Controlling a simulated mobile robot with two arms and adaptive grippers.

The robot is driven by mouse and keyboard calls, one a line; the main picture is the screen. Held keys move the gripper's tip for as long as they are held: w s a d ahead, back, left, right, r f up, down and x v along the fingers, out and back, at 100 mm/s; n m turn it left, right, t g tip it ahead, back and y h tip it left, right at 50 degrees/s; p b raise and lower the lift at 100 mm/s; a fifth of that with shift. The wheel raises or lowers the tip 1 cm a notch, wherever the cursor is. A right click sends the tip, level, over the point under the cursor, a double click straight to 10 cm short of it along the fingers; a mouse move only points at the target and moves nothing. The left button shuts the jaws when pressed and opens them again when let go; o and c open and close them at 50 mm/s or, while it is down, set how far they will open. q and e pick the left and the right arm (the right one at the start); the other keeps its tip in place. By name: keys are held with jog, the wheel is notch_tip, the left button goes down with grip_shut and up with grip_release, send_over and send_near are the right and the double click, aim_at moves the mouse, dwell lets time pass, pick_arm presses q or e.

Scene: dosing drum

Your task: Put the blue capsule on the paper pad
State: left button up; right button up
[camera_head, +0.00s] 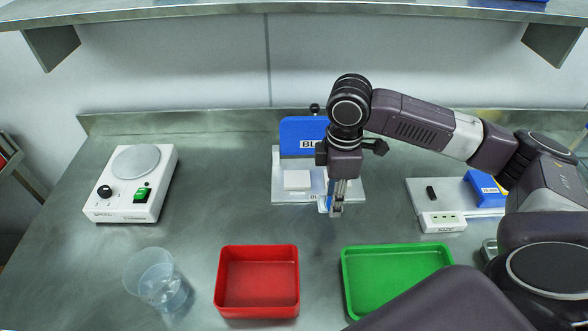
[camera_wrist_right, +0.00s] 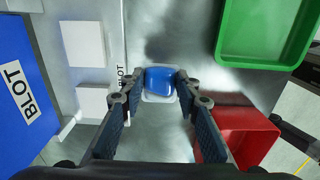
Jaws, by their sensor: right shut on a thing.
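The blue capsule (camera_wrist_right: 160,79) is between the fingertips of my right gripper (camera_wrist_right: 158,90) in the wrist view, with a pale, clear rim around it. My right gripper (camera_head: 337,209) is shut on it and points down at the front right edge of the blotting station. The station has a blue upright board (camera_head: 300,128), lettered BLOT in the wrist view, and a pale base. A square white paper pad (camera_head: 297,180) lies on the base, left of the gripper. The wrist view shows two white squares, one upper (camera_wrist_right: 83,43) and one lower (camera_wrist_right: 93,98). My left gripper is out of view.
A red tray (camera_head: 257,316) and a green tray (camera_head: 347,290) stand in front. A clear cup (camera_head: 155,278) is at the front left, a white hotplate (camera_head: 130,185) behind it. A white device (camera_head: 442,221) is at the right. The bench between hotplate and station is clear.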

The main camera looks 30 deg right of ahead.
jog(key=p, duration=0.2)
send_over(300, 178)
jog(key=shift+f+p, duration=0.75)
jog(key=shift+f, duration=1.05)
jog(key=o, duration=0.9)
jog(key=shift+f, duration=0.1)
jog(key=shift+c, duration=0.2)
notch_tip(300, 178, up, 12)
jog(key=b, duration=0.2)
jog(key=shift+b, duration=0.3)
